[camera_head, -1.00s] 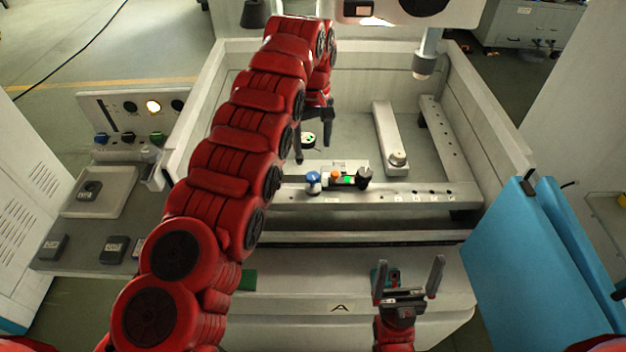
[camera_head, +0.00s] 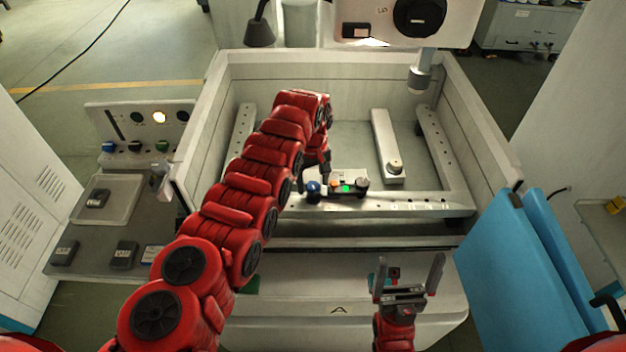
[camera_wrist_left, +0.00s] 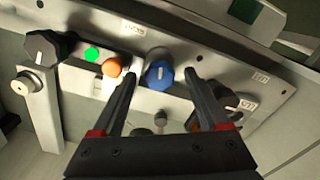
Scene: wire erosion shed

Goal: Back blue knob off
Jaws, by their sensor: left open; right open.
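The blue knob (camera_head: 313,189) sits at the left end of a small control strip on the front rail of the machine tank. In the left wrist view the blue knob (camera_wrist_left: 159,75) has a white mark and shows between the fingertips. My left gripper (camera_head: 314,179) is open and empty, pointing down just above and behind the knob. In the left wrist view I cannot tell whether its fingertips (camera_wrist_left: 159,73) are level with the knob or short of it. My right gripper (camera_head: 408,263) is open and empty at the front edge of the machine.
An orange button (camera_wrist_left: 112,67), a green light (camera_wrist_left: 92,54) and a black knob (camera_wrist_left: 42,47) share the strip. Another blue knob (camera_head: 108,147) is on the left panel (camera_head: 140,130). Blue panels (camera_head: 515,265) stand at right.

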